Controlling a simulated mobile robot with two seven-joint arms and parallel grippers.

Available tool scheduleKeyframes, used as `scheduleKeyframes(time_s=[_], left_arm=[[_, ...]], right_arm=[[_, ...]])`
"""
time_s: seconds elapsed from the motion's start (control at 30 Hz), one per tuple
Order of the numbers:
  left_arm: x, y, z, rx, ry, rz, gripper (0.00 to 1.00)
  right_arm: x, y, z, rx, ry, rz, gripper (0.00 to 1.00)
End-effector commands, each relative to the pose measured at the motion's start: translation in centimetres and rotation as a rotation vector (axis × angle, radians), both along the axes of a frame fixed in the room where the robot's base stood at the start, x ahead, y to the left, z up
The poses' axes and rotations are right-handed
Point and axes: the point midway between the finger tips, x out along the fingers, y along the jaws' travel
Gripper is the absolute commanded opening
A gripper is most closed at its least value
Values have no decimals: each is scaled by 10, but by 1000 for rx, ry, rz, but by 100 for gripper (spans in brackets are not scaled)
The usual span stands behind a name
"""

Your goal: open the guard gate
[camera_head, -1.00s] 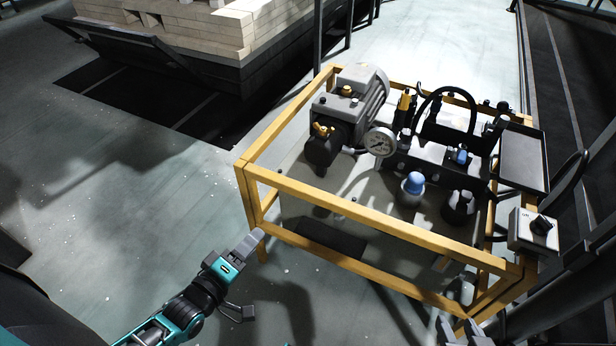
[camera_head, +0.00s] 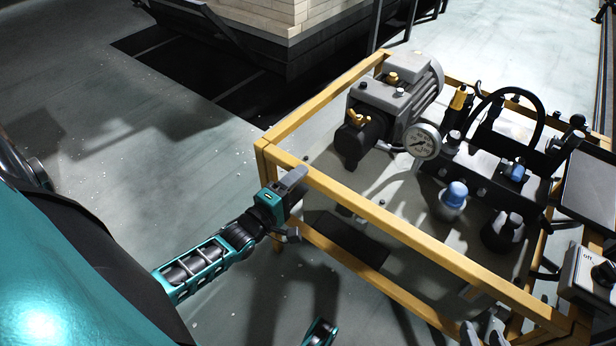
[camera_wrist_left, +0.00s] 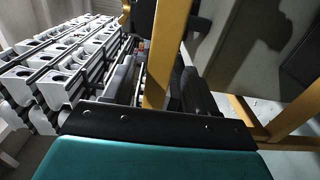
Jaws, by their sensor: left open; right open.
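I cannot make out a guard gate for certain in either view. My left gripper (camera_head: 297,203) is open in the head view, at the near left corner of a yellow frame (camera_head: 400,228). Its upper finger overlaps the frame's front top rail in the picture. In the left wrist view a yellow bar (camera_wrist_left: 166,45) shows between the two dark fingers of the left gripper (camera_wrist_left: 158,88); whether they touch it I cannot tell. My right gripper (camera_head: 483,333) is open, only its grey fingertips showing at the bottom edge, below the frame's front rail.
Inside the frame stand a grey motor (camera_head: 400,92), a pressure gauge (camera_head: 422,141) and a blue-capped fitting (camera_head: 454,196). A switch box (camera_head: 588,275) is at its right. A brick-loaded car (camera_head: 285,28) stands behind. White holed blocks (camera_wrist_left: 62,62) fill the wrist view's left. Floor at left is clear.

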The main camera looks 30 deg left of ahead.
Motion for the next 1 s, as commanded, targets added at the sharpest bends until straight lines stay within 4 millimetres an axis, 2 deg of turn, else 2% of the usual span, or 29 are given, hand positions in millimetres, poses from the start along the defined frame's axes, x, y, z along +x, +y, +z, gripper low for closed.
scheduleKeyframes(time_s=[0.03,0.2,0.6,1.0], left_arm=[[10,-1,-2,0,-3,0,57],[30,-3,-1,0,-2,0,57],[37,-3,0,0,2,0,57],[36,-3,0,0,1,0,20]], right_arm=[[2,1,-1,4,-6,1,43],[4,3,-1,6,-9,6,43],[6,4,1,7,-14,9,43],[6,3,1,5,-17,10,43]])
